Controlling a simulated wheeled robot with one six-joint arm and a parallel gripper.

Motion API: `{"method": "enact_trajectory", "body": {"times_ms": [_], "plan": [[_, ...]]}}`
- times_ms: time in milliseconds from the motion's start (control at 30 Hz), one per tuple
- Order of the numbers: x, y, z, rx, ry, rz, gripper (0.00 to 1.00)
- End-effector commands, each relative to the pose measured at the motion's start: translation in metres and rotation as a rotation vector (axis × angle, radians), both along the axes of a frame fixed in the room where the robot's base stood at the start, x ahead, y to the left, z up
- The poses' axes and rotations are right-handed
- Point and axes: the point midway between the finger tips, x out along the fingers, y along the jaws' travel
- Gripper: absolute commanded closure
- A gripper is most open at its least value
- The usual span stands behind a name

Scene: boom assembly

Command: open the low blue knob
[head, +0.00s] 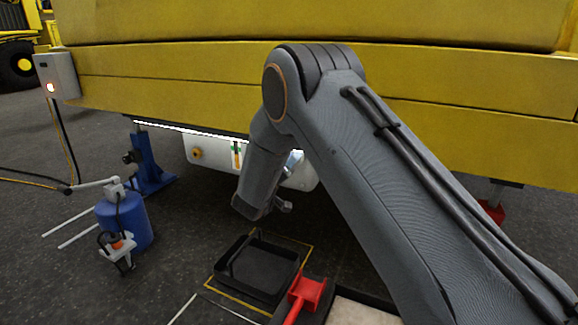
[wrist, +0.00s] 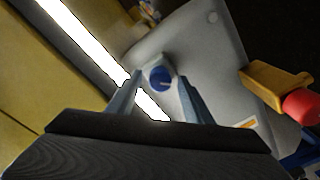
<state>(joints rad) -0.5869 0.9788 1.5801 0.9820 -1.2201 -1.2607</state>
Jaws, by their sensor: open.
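The low blue knob (wrist: 160,78) shows in the wrist view as a round blue knob with a pale line across it. It sits on a pale mount on a light grey panel (wrist: 205,45). My gripper (wrist: 157,82) is open, with one finger on each side of the knob in the picture. I cannot tell whether the fingers touch it. In the head view my arm hides the knob, and the light panel (head: 215,150) shows behind my gripper (head: 288,205) under the yellow boom (head: 180,75).
A red knob on a yellow block (wrist: 275,85) is right of the panel in the wrist view. A bright light strip (wrist: 85,40) runs along the left. In the head view a blue canister (head: 128,222), a blue stand (head: 148,165) and a black tray (head: 262,285) stand below.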

Motion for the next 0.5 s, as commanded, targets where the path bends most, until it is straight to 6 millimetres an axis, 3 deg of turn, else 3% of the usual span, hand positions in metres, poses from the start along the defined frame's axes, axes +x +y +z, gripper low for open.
{"method": "enact_trajectory", "body": {"times_ms": [267,500], "plan": [[0.0012,-0.0002,0.0006,0.0,0.0,0.0,0.55],[0.001,-0.0002,0.0004,0.0,0.001,0.001,0.95]]}}
